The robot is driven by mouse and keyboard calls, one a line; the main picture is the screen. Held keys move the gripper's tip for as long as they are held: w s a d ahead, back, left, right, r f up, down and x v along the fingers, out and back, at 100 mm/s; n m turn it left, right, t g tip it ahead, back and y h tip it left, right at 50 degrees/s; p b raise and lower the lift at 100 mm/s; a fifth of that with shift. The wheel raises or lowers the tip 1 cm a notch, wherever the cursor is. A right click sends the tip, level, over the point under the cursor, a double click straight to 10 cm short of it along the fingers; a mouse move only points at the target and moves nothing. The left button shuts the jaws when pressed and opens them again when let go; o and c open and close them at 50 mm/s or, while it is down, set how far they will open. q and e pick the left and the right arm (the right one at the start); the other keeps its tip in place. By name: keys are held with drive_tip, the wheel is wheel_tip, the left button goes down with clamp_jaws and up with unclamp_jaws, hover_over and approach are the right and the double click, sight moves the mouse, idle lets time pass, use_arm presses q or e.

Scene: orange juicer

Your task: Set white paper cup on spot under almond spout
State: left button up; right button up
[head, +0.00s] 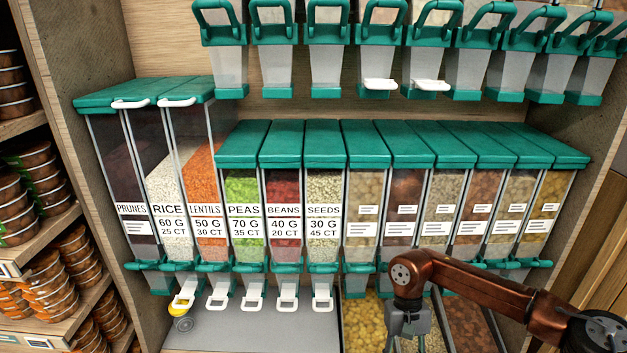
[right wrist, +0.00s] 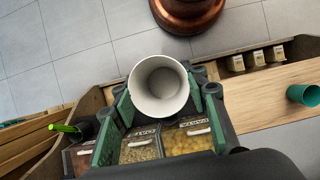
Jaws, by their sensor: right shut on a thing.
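A white paper cup (right wrist: 160,88) is between the two green-padded fingers of my right gripper (right wrist: 160,104) in the right wrist view. The gripper is shut on it, and the cup's open mouth faces the camera. In the head view my right gripper (head: 405,318) is low at the right of centre, in front of the lower dispensers; I cannot make out the cup there. Lower dispensers (head: 387,200) with green lids hold nuts and grains, but their labels right of SEEDS are too small to read, so I cannot tell which spout is almond. My left gripper is not in view.
A grey shelf (head: 260,325) below the labelled spouts has free room. A yellow-and-grey object (head: 184,305) stands at its left end. Open food bins (head: 365,325) lie to the right. A green cup (right wrist: 303,95) is on a wooden counter (right wrist: 255,88).

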drive_tip(key=s+f, duration=0.7)
drive_tip(key=shift+a+f, duration=0.2)
drive_tip(key=shift+f, duration=0.05)
drive_tip(key=shift+s, duration=0.1)
